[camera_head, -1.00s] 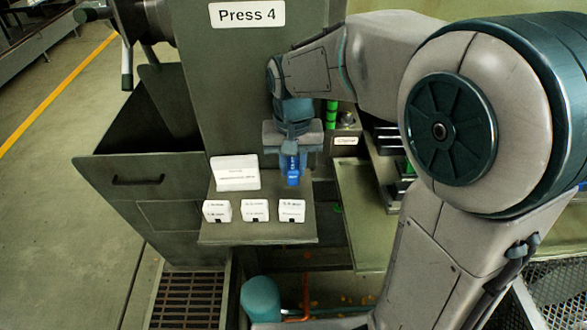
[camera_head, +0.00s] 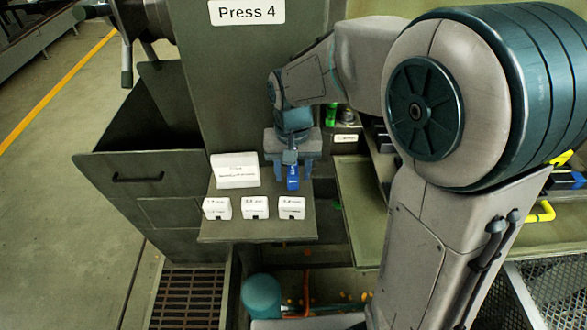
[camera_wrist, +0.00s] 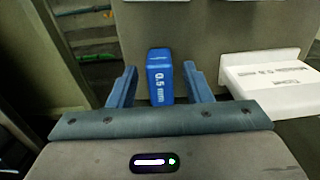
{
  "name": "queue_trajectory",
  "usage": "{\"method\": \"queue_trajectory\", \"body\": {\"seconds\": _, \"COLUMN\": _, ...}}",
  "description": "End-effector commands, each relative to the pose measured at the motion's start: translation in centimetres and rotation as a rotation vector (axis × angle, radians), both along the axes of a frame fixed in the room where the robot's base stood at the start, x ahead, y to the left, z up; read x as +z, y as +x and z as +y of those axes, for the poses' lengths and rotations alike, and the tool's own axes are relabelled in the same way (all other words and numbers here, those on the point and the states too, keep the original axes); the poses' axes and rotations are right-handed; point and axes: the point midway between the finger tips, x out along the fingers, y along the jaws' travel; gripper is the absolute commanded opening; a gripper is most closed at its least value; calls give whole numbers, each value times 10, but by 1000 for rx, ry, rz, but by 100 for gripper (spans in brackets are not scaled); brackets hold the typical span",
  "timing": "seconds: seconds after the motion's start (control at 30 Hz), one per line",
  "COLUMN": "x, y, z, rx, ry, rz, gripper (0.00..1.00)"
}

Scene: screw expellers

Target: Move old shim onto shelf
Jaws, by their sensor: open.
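The blue shim (camera_head: 292,178), a small block, is at the right part of the shelf (camera_head: 225,232) in front of Press 4. In the wrist view the shim (camera_wrist: 160,76) reads "0.5 mm" and stands between my fingers. My gripper (camera_head: 292,163) points down over the shelf, open around the shim. The wrist view shows my gripper (camera_wrist: 158,84) with a gap on each side of the shim. The shim appears to rest on the shelf; its underside is hidden.
A larger white labelled box (camera_head: 235,170) lies left of my gripper. White labelled blocks (camera_head: 255,208) line the shelf's front. Green items (camera_head: 331,115) stand behind, to the right. A green tray surface (camera_head: 358,210) lies right of the shelf, with a gap between.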

Motion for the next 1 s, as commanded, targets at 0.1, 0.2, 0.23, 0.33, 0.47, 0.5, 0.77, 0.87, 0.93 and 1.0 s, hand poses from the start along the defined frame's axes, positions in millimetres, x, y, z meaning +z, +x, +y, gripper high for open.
{"method": "queue_trajectory", "body": {"seconds": 0.1, "x": 7, "y": 0, "z": 0, "rx": 0, "ry": 1, "rz": -2, "gripper": 45}}
{"method": "queue_trajectory", "body": {"seconds": 0.2, "x": 22, "y": 1, "z": 0, "rx": 0, "ry": 2, "rz": -4, "gripper": 45}}
{"method": "queue_trajectory", "body": {"seconds": 0.23, "x": 28, "y": 1, "z": 0, "rx": 0, "ry": 2, "rz": -6, "gripper": 45}}
{"method": "queue_trajectory", "body": {"seconds": 0.33, "x": 50, "y": 1, "z": 0, "rx": 0, "ry": 2, "rz": -6, "gripper": 45}}
{"method": "queue_trajectory", "body": {"seconds": 0.47, "x": 79, "y": 1, "z": 0, "rx": 0, "ry": 2, "rz": -6, "gripper": 45}}
{"method": "queue_trajectory", "body": {"seconds": 0.5, "x": 87, "y": 1, "z": 0, "rx": 0, "ry": 1, "rz": -4, "gripper": 45}}
{"method": "queue_trajectory", "body": {"seconds": 0.77, "x": 120, "y": 1, "z": 0, "rx": 0, "ry": 1, "rz": -2, "gripper": 45}}
{"method": "queue_trajectory", "body": {"seconds": 0.87, "x": 123, "y": 0, "z": 0, "rx": 0, "ry": 0, "rz": 0, "gripper": 45}}
{"method": "queue_trajectory", "body": {"seconds": 0.93, "x": 124, "y": -1, "z": -2, "rx": 0, "ry": 1, "rz": -2, "gripper": 45}}
{"method": "queue_trajectory", "body": {"seconds": 1.0, "x": 123, "y": -7, "z": -8, "rx": -1, "ry": 3, "rz": -13, "gripper": 45}}
